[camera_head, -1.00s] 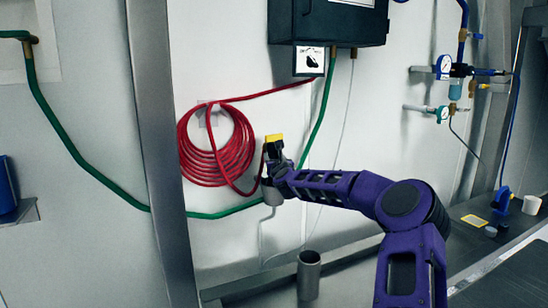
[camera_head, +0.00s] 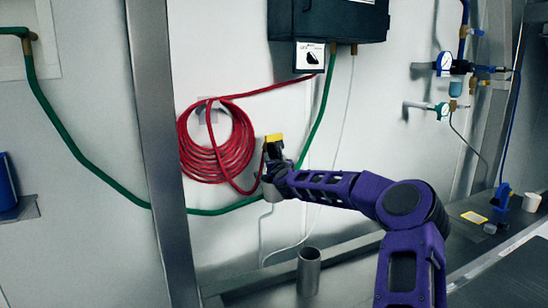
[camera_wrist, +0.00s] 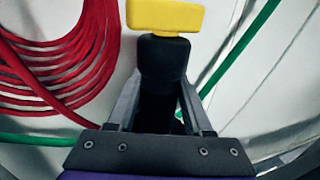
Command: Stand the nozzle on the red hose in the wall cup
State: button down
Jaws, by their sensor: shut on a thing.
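The nozzle (camera_head: 273,147) has a yellow top and a black body. My gripper (camera_head: 276,167) is shut on its black body and holds it roughly upright against the wall. In the wrist view the nozzle (camera_wrist: 163,50) stands between my fingers (camera_wrist: 160,105), yellow end up. The red hose (camera_head: 217,146) hangs in a coil to the left, and a strand runs to the nozzle. The grey wall cup (camera_head: 271,194) shows just below my gripper, partly hidden by it. I cannot tell whether the nozzle's lower end is inside the cup.
An open steel cylinder (camera_head: 309,271) stands on the ledge below. A green hose (camera_head: 98,170) runs along the wall behind. A dark box (camera_head: 328,22) hangs above, and a steel post (camera_head: 163,170) stands left. Gauges (camera_head: 445,64) are at right.

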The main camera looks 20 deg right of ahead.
jog(key=shift+c, duration=1.1)
grip_release()
jog(key=v, duration=1.7)
jog(key=shift+s, duration=0.25)
jog(key=shift+r, duration=0.1)
